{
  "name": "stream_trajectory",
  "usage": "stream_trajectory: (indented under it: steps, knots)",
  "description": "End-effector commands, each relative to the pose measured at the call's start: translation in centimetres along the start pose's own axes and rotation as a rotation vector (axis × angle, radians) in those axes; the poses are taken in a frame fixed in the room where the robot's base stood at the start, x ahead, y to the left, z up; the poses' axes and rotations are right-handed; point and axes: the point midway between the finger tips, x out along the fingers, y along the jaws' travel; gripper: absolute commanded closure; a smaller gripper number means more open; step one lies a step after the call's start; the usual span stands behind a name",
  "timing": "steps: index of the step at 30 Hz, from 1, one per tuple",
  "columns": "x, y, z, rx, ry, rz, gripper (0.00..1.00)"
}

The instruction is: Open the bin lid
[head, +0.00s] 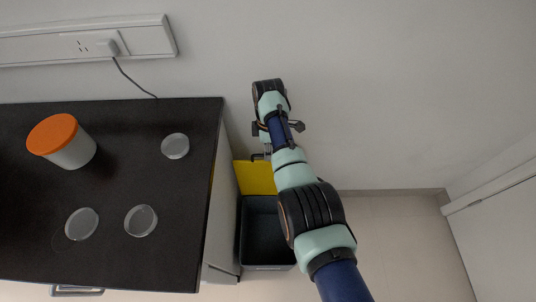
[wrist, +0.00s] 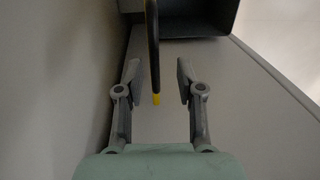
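The bin (head: 266,262) is a dark grey box on the floor beside the cabinet, and its open top shows a dark inside. Its yellow lid (head: 256,177) stands raised at the bin's back edge, near the wall. In the wrist view the lid (wrist: 153,50) is seen edge-on, as a narrow dark strip with a yellow end. My gripper (wrist: 158,75) is open, with one finger on each side of the lid's edge and a gap on both sides. In the head view my arm hides part of the lid and most of the gripper.
A dark-topped cabinet (head: 120,240) stands left of the bin. On it are an orange-lidded jar (head: 75,150) and clear round dishes (head: 175,146). A plug with a cord (head: 107,47) is in the wall strip above. The floor (head: 400,240) to the right is clear.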

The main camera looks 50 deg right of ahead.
Motion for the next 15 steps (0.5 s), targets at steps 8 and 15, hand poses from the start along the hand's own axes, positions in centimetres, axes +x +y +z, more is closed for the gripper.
stream_trajectory:
  steps: [8,15]
  knots:
    - [-6.6,0.0,0.0,0.0,0.001,0.004,0.63]
    - [-8.3,-0.1,0.0,0.0,0.0,0.001,0.63]
